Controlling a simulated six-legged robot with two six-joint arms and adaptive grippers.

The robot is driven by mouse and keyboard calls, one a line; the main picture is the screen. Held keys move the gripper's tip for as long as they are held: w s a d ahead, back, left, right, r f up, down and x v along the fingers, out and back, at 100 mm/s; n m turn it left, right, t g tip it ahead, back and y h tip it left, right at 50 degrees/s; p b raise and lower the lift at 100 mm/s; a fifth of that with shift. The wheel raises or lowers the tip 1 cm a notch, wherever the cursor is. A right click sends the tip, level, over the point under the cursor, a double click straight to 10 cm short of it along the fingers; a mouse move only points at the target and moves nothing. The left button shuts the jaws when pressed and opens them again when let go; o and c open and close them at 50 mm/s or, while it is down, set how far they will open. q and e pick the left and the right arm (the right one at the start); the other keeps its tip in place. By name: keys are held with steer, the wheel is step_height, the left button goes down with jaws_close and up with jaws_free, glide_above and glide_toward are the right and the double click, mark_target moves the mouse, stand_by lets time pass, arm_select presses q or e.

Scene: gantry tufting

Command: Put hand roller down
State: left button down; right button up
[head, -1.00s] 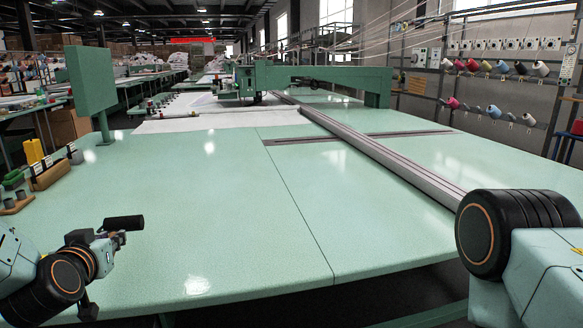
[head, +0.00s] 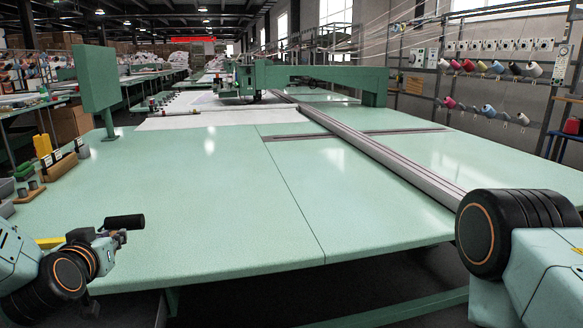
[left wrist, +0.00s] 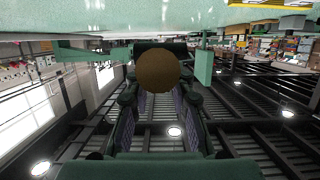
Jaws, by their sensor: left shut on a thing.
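The hand roller shows in the head view as a short black cylinder (head: 124,222) at the lower left. My left gripper (head: 106,237) is shut on it and holds it in front of the pale green table (head: 200,225), near its left front part. In the left wrist view a round brown end (left wrist: 158,72), apparently the roller's, sits between the fingers of my left gripper (left wrist: 158,98). The rest of the roller is hidden there. My right gripper is out of view.
A wooden block with small tools (head: 60,166), yellow cones (head: 42,146) and a grey bin (head: 5,190) stand at the left. A yellow thing (head: 48,242) is partly hidden behind my left arm. A long rail (head: 385,157) crosses the table. Its front middle is clear.

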arm_select(q)
steer(key=s+d+f+m+h, duration=0.4)
steer(key=s+d, duration=0.3)
steer(key=d, duration=0.2)
steer(key=s+d+f+m+g+h, duration=0.1)
steer(key=s+d+f+m+h, duration=0.3)
steer(key=s+d, duration=0.4)
steer(key=shift+d+f+m+h, duration=0.35)
steer(key=shift+f+h, duration=0.45)
steer(key=shift+h, duration=0.3)
